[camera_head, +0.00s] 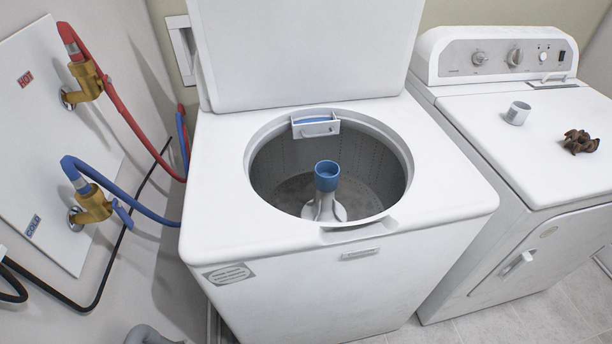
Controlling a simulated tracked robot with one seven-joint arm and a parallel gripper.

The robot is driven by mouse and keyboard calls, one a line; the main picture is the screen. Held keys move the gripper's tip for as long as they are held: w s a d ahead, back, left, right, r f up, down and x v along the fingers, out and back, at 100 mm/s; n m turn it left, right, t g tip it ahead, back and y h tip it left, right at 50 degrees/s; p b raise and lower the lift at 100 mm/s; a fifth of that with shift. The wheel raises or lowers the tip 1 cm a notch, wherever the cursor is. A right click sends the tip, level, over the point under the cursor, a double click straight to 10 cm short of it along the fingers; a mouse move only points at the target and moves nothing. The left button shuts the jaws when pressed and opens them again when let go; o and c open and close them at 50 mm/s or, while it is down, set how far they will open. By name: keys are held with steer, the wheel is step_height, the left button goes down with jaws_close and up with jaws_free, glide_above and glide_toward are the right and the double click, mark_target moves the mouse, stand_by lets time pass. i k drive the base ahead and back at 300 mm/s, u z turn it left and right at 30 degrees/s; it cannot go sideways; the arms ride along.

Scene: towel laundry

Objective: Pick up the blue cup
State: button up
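A blue cup-shaped piece (327,175) with an open top stands upright on the agitator (324,207) in the middle of the open washer tub. I cannot tell whether it is a loose cup or the agitator's cap. A small pale grey-white cup (518,112) stands upright on top of the dryer at the right. My gripper is not in view.
The white washer (240,235) has its lid (305,45) raised at the back. A dark brown crumpled object (580,142) lies on the dryer (475,110), right of the pale cup. Red (125,115) and blue (125,195) hoses run along the left wall.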

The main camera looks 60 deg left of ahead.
mark_target(326, 172)
steer(key=u, duration=0.25)
steer(key=k, duration=0.45)
steer(key=u, duration=1.7)
steer(key=i, duration=0.45)
steer(key=z, duration=0.05)
steer(key=k, duration=0.85)
steer(key=u, duration=0.15)
steer(key=i, duration=0.3)
steer(key=u, duration=0.05)
